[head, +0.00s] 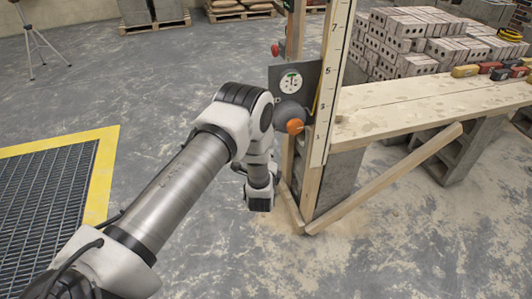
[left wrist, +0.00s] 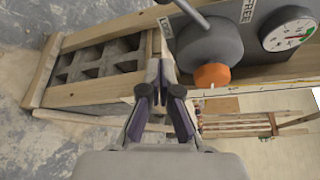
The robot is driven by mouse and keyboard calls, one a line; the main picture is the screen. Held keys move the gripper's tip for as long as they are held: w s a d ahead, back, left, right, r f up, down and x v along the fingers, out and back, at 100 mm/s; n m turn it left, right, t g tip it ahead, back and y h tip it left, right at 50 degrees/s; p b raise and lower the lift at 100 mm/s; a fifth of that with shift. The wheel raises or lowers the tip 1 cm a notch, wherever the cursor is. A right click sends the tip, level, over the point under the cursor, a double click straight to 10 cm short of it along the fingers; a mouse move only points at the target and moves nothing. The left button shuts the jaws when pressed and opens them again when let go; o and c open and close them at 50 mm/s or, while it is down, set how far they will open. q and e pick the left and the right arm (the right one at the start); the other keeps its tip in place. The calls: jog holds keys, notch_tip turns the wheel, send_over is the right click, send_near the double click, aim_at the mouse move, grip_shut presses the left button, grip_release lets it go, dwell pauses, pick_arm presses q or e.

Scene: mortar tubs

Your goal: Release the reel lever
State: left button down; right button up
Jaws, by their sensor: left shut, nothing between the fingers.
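The reel (left wrist: 208,45) is a round grey drum with an orange knob (left wrist: 212,75) on a dark panel. In the head view the drum (head: 290,112) sits below a white gauge (head: 290,82). The reel lever (left wrist: 190,12) is a thin grey rod leaving the drum between the LOCK label (left wrist: 166,25) and the FREE label (left wrist: 247,10); its far end is cut off. My left gripper (left wrist: 158,92) is shut and empty, apart from the drum and knob, which lie up and right in the wrist view. The head view does not show its fingers clearly. My right gripper is not in view.
A tall marked staff (head: 331,85) on a timber frame stands beside the panel. A plank bench (head: 430,110) on concrete blocks lies to the right, with a slanted brace (head: 385,180) in front. Bricks (head: 400,45) are stacked behind. The floor in front is clear.

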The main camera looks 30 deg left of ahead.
pick_arm(q)
jog(key=w+a+p, duration=0.1)
jog(key=w+a, duration=0.3)
jog(key=a, duration=0.2)
jog(key=shift+r, duration=0.15)
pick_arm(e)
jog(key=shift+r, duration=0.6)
pick_arm(q)
jog(key=shift+w, duration=0.15)
jog(key=shift+r, duration=0.15)
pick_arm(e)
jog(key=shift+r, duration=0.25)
